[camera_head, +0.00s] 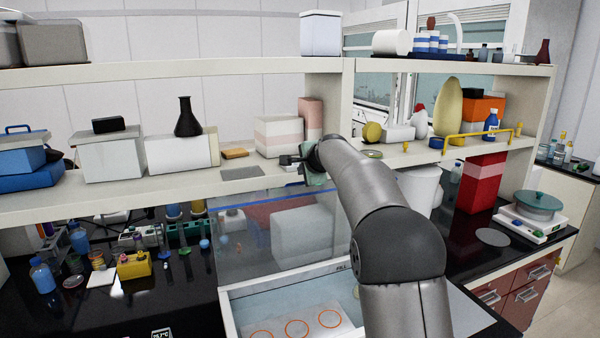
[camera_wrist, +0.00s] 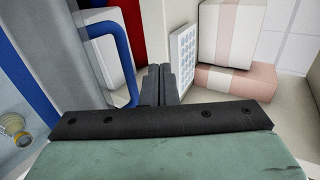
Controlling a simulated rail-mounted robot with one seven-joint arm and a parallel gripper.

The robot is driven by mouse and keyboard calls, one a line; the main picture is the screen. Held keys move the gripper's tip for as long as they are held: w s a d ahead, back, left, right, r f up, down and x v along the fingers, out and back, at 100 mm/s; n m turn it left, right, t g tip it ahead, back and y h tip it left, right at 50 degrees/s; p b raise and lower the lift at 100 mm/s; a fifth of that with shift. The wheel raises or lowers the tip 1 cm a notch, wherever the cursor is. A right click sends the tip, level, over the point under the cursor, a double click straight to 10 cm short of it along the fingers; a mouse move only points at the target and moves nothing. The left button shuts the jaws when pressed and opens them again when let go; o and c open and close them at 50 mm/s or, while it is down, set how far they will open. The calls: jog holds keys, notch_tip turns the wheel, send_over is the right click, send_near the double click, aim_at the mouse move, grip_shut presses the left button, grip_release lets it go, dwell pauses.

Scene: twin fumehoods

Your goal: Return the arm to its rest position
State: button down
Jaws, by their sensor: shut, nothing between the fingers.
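My arm (camera_head: 375,200) reaches up from the bottom right to the height of the lower shelf. My gripper (camera_head: 287,160) is at the shelf's front edge, in front of a white box with a pink band (camera_head: 278,136). In the wrist view my gripper's two dark fingers (camera_wrist: 160,72) lie together with nothing between them. The green-grey wrist housing fills the bottom of that view. Part of the gripper is small and hard to make out in the head view.
The lower shelf (camera_head: 255,184) also carries a black flask (camera_head: 188,117) and a pink box (camera_head: 311,112). Below stands a glass-fronted hood with an open tray (camera_head: 270,299) marked with orange rings. A blue handle (camera_wrist: 122,45) is left of the fingers in the wrist view.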

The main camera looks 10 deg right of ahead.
jog(key=s+r, duration=0.1)
jog(key=r, duration=0.1)
jog(key=s+r, duration=0.3)
jog(key=r, duration=0.1)
jog(key=shift+s+d+r+p, duration=0.15)
jog(key=shift+s+d+p, duration=0.05)
jog(key=shift+d+p, duration=0.15)
jog(key=s+f+n+g+h+b, duration=0.1)
jog(key=s+f+n+g, duration=0.2)
jog(key=s+f, duration=0.7)
jog(key=s+d+f+n+g+b, duration=0.1)
jog(key=s+f+n+g, duration=0.3)
jog(key=s, duration=1.9)
jog(key=s+d+f+n+g+h+b, duration=0.1)
jog(key=s+f+n, duration=0.7)
jog(key=s+f, duration=0.8)
jog(key=shift+s+g+h+b, duration=0.3)
jog(key=shift+s+g+b, duration=0.35)
jog(key=shift+g, duration=0.55)
